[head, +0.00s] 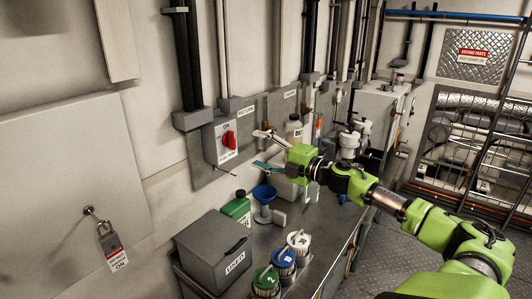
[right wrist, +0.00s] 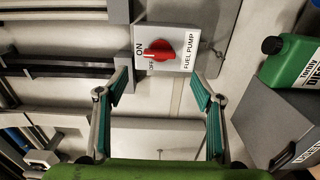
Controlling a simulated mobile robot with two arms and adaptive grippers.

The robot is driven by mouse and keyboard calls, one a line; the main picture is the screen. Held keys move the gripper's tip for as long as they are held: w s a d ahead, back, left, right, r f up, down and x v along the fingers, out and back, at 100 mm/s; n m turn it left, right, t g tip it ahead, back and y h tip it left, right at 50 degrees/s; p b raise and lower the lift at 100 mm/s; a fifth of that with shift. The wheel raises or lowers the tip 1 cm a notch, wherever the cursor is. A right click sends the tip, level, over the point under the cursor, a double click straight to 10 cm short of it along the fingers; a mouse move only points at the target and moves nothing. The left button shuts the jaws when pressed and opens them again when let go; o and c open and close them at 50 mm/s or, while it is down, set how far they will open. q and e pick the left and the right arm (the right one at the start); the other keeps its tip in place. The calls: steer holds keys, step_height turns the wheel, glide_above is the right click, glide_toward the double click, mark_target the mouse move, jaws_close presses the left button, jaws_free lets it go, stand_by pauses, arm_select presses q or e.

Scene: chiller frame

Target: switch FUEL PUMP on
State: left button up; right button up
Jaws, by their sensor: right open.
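The FUEL PUMP switch is a white-faced box on the wall with a red knob (head: 229,140) and ON and OFF labels. In the right wrist view the box (right wrist: 172,64) appears turned sideways, its red knob (right wrist: 160,50) just beyond the fingertips. I cannot tell for sure which label the knob points to. My right gripper (head: 263,150) is open and empty, to the right of the switch and apart from it. Its two teal-padded fingers also show in the right wrist view (right wrist: 160,85), spread on either side below the switch. My left gripper is not in view.
Below the switch, a bench holds a grey USED box (head: 212,250), a green can (head: 236,208), a blue funnel (head: 264,194) and several capped containers (head: 284,262). A padlock with a tag (head: 109,240) hangs at left. Conduits run up the wall.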

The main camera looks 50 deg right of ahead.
steer(key=shift+s+d, duration=0.1)
steer(key=shift+s, duration=0.85)
